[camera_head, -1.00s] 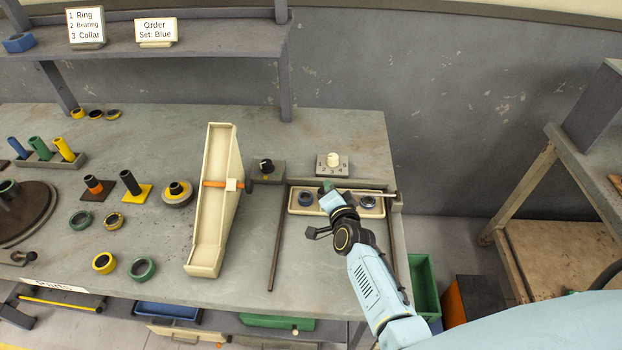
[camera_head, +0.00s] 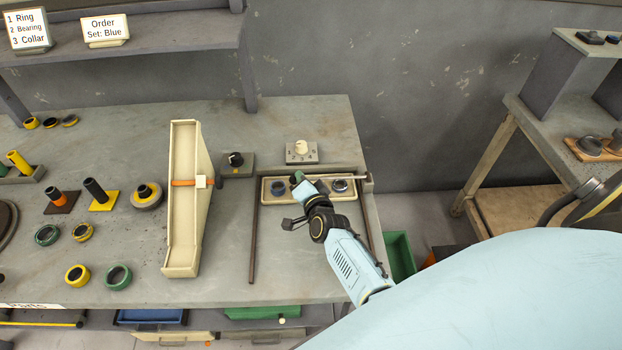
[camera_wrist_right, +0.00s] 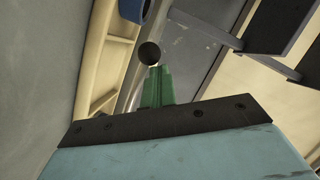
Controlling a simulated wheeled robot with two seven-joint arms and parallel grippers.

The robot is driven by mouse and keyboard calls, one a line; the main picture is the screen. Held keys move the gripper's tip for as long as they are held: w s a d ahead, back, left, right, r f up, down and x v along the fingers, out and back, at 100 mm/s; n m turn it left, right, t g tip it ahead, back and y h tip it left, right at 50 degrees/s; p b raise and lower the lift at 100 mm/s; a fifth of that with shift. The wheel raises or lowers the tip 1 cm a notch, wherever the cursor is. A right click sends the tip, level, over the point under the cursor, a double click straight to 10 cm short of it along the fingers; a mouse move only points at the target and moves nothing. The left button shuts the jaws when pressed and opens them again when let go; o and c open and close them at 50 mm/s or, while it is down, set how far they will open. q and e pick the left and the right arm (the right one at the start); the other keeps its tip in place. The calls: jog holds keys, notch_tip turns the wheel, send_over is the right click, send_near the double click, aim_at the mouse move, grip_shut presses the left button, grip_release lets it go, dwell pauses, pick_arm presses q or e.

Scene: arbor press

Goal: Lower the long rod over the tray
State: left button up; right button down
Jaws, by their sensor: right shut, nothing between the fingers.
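The cream tray (camera_head: 267,197) lies near the right end of the bench in the head view. It holds a blue ring (camera_head: 278,187) at left and a dark ring (camera_head: 340,186) at right. A pale long rod (camera_head: 347,178) runs along the tray's far side, its left part hidden behind my right gripper. My right gripper (camera_head: 298,177) is at the tray, with green fingertips shut and empty. In the right wrist view the fingers (camera_wrist_right: 157,88) point toward a round dark rod end (camera_wrist_right: 149,53), apparently apart from it. My left gripper is out of view.
A tall cream chute (camera_head: 182,255) stands left of the tray. A dark bar (camera_head: 253,235) lies between them. A knob box (camera_head: 302,152) and a black-knobbed box (camera_head: 237,165) stand behind. Several rings and posts occupy the left bench. A side table (camera_head: 535,130) stands at right.

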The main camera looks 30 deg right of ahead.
jog(key=s+a+r+p, duration=0.1)
jog(key=s+r+p, duration=0.1)
jog(key=s+r, duration=0.4)
jog(key=s, duration=0.3)
jog(key=shift+s+p, duration=0.35)
jog(key=shift+p, duration=0.05)
